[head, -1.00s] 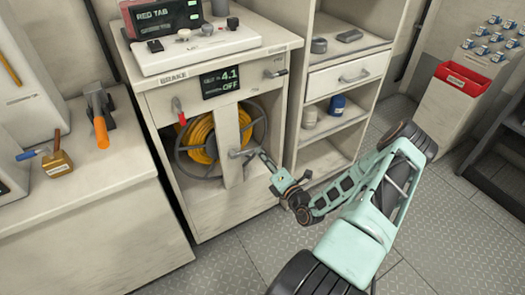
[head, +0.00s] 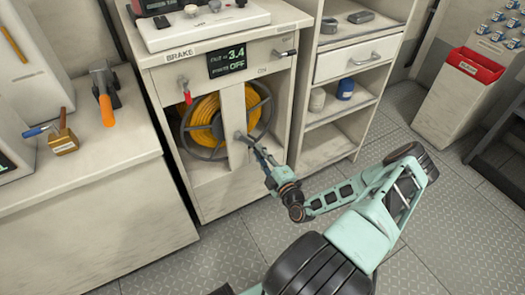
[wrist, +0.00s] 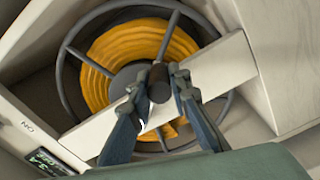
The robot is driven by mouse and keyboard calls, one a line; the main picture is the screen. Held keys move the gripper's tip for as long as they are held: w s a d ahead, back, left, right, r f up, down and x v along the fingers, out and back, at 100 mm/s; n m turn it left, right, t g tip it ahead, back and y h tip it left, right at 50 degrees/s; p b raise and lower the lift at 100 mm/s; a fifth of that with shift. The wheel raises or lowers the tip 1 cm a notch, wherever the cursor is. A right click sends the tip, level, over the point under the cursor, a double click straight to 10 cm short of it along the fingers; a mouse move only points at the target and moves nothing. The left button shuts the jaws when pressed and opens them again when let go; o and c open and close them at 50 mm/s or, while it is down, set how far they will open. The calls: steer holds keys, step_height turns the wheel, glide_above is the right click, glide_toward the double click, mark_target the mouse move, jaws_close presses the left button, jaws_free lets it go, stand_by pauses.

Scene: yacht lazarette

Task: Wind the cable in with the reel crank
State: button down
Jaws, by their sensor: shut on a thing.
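The reel (head: 186,137) sits in the open bay of a pale cabinet, wound with yellow-orange cable (head: 207,112). A pale upright bar crosses its front. The crank (head: 240,136) is on the front of this bar. My gripper (head: 256,149) reaches it from the right. In the wrist view my gripper (wrist: 161,85) is shut on the dark crank knob (wrist: 159,78), one finger on each side. The display (head: 226,60) above reads 3.4 and OFF. The red-handled brake lever (head: 186,92) hangs down at the bay's upper left.
A black-knobbed lever (head: 285,53) is at the cabinet's upper right. Open shelves (head: 335,120) stand close on the right, a workbench (head: 80,165) with tools on the left. Bare floor (head: 225,240) lies in front.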

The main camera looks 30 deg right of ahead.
steer(key=shift+a+f+m, duration=0.15)
steer(key=shift+a+m, duration=0.1)
steer(key=shift+m, duration=0.05)
steer(key=c, duration=1.8)
jaws_free()
step_height(320, 180, up, 10)
steer(key=shift+r, duration=0.1)
